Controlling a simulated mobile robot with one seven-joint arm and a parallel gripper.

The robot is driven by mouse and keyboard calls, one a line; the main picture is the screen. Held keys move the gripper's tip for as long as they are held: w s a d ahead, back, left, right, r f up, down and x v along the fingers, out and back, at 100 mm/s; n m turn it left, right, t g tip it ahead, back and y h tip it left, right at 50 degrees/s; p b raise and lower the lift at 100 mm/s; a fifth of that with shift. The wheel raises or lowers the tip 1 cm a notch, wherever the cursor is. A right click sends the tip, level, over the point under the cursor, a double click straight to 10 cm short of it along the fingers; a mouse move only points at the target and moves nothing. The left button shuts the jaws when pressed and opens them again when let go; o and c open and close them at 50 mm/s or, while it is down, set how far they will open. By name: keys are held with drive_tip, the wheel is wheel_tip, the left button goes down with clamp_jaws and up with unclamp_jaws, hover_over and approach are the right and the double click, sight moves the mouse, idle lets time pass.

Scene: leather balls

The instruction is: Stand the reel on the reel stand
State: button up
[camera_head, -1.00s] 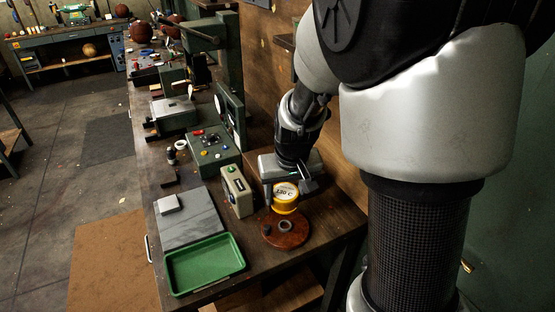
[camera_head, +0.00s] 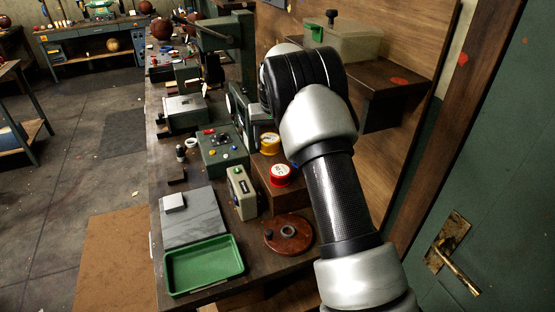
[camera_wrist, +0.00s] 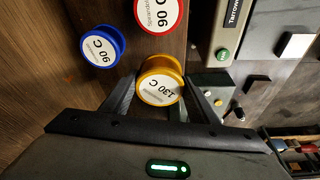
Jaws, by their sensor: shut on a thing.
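The yellow reel (camera_wrist: 160,86), labelled 130 C, is between my gripper's fingers (camera_wrist: 164,95) in the wrist view, which are shut on it. In the head view a yellow reel (camera_head: 269,143) shows at the back of the bench, left of my arm; the gripper itself is hidden behind the arm there. A round red-brown wooden base (camera_head: 277,243) with a grey ring and a dark knob, apparently the reel stand, is near the bench front with nothing on it. The yellow reel is well behind it, apart from it.
A red reel (camera_head: 280,175) stands on a brown wooden block (camera_head: 270,195). A blue reel (camera_wrist: 101,46) shows beside it in the wrist view. A beige box (camera_head: 241,193), a green tray (camera_head: 204,266) and a grey slab (camera_head: 194,220) lie left of the stand.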

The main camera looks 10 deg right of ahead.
drive_tip(key=shift+f, duration=3.3)
drive_tip(key=o, duration=1)
drive_tip(key=shift+r, duration=0.1)
